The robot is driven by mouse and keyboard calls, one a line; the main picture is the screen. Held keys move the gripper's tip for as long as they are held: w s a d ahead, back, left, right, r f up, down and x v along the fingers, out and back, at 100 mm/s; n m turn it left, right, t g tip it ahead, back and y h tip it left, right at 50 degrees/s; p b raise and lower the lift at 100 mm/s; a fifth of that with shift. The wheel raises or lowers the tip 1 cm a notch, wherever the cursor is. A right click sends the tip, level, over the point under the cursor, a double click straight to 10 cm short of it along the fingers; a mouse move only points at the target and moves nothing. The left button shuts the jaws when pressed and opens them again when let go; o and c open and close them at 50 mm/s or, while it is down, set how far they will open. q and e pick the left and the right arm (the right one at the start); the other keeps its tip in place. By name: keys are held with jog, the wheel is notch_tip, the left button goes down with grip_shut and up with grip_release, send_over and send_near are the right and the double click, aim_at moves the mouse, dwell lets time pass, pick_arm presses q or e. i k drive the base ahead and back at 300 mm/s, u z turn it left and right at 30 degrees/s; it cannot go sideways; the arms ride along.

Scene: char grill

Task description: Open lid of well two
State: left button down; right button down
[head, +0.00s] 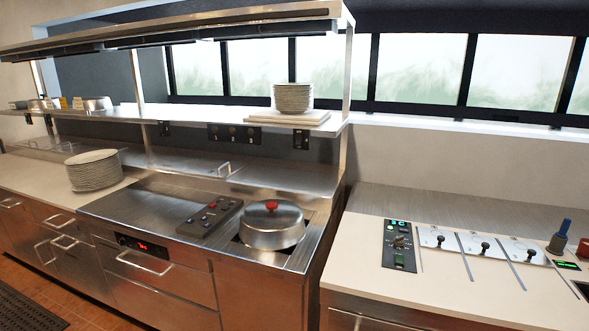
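A round steel lid with a red knob (272,224) sits shut on a pot-like well at the right end of the steel counter. On the right-hand white counter, three small metal plates with black knobs stand in a row: a left one (438,239), a middle one (484,247) and a right one (525,254). Flat steel panels with a bar handle (224,170) lie along the back of the steel counter. No label marks well two, so I cannot tell which cover it is. Neither of my grippers is in view.
A black control block (211,217) lies left of the round lid. A plate stack (93,170) stands at left. A control panel (399,246) and a blue-topped item (560,237) flank the metal plates. A shelf (200,114) hangs above the steel counter.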

aim_at(474, 245)
jog(key=z, duration=2.45)
jog(key=i, duration=1.9)
jog(key=u, duration=1.3)
